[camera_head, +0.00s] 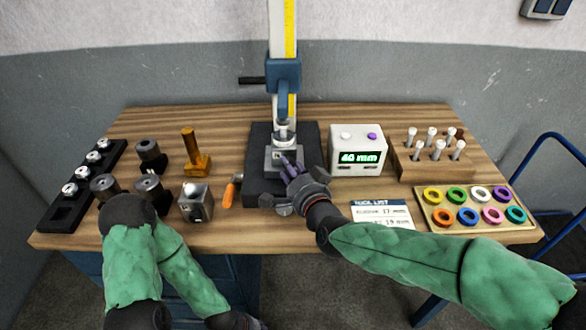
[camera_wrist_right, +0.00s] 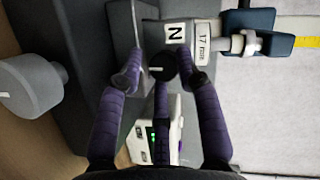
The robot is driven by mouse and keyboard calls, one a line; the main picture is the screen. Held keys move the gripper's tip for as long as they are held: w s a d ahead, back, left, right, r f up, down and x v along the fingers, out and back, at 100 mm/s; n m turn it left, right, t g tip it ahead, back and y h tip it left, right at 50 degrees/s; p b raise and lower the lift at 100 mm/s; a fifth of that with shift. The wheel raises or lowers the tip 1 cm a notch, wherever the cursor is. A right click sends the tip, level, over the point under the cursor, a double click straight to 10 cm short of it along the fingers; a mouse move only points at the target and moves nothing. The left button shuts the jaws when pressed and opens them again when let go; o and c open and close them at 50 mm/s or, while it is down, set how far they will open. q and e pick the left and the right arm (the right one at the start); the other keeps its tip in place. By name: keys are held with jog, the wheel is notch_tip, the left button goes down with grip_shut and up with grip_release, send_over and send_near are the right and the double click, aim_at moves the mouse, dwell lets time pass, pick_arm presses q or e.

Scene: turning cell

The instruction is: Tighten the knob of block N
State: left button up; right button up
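Block N (camera_head: 272,157) is a grey block with white "N" and "17 mm" labels. It stands on the dark base of the height gauge, below the gauge's tip. In the right wrist view the N label (camera_wrist_right: 175,33) is at the top. The black round knob (camera_wrist_right: 164,67) with a white mark is on its face. My right gripper (camera_head: 287,162) is at the block's front. Its purple fingers (camera_wrist_right: 162,75) are spread around the knob, with gaps seen on both sides; contact is unclear.
The height gauge (camera_head: 283,75) rises behind the block. Right of it are a display box (camera_head: 358,165), a wooden pin rack (camera_head: 405,168) and a ring tray (camera_head: 432,217). Left are an orange-handled tool (camera_head: 228,195), another block (camera_head: 196,203) and several dark cylinders.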

jog(key=shift+o, duration=0.7)
jog(key=shift+a, duration=0.25)
jog(key=shift+d, duration=0.1)
jog(key=shift+d+r, duration=0.1)
jog(key=shift+s+d, duration=0.1)
jog(key=shift+s, duration=0.15)
jog(key=v, duration=1.1)
jog(key=shift+s, duration=0.25)
